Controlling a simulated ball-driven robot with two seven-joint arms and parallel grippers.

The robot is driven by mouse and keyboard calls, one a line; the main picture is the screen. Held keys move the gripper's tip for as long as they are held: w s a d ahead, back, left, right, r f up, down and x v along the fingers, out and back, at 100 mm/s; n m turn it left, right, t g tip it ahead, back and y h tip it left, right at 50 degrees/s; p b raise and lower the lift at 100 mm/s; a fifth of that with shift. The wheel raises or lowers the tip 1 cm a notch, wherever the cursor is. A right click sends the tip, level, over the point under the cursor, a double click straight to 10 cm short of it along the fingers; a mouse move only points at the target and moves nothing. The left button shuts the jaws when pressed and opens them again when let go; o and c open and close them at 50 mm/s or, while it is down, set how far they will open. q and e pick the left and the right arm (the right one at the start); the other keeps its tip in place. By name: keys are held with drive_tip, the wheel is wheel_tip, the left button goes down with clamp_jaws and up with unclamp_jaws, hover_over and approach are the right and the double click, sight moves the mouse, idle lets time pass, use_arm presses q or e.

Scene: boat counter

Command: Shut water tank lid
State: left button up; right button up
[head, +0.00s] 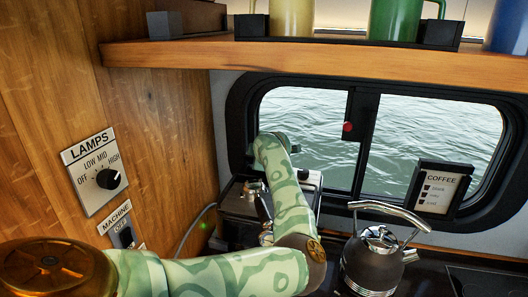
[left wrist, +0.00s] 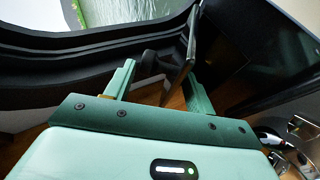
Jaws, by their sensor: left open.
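The coffee machine (head: 236,205) stands in the corner below the window, partly hidden behind my left arm. In the left wrist view a thin dark panel (left wrist: 181,62), which looks like the raised water tank lid, stands steeply tilted. My left gripper (left wrist: 160,80) is open. The panel reaches down between its two green fingers, nearer the right one. I cannot tell whether a finger touches it. In the head view the fingers and the lid cannot be made out past the arm. My right gripper is not in view.
A kettle (head: 371,262) stands on the counter right of the machine. A wooden shelf (head: 340,57) with mugs hangs above the window (head: 310,120). A coffee sign (head: 439,190) is at the window's lower right. The left wooden wall carries a lamps dial (head: 107,179) and a machine switch (head: 126,237).

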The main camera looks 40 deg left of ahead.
use_arm(q)
drive_tip(key=b+v, duration=0.1)
drive_tip(key=v, duration=1.4)
